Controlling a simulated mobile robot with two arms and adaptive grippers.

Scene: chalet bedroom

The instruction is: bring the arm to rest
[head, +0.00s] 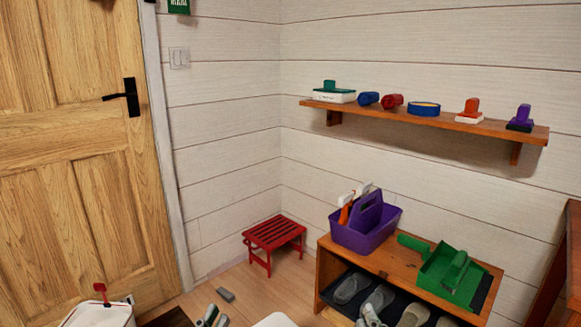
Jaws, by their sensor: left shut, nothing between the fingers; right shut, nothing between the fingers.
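My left gripper (212,315) shows at the bottom edge, low over the floor, left of the bench. It is shut and empty. My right gripper (371,313) shows at the bottom edge in front of the shoe bench (398,262). It is shut and empty, and it overlaps the shoes in the picture; whether it touches them I cannot tell. Most of both arms is out of view.
The bench holds a purple caddy (352,236) and a green dustpan (450,279), with grey shoes (351,287) below. A red stool (274,236) stands in the corner. A wall shelf (440,121) holds several coloured items. The wooden door (75,150) is left.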

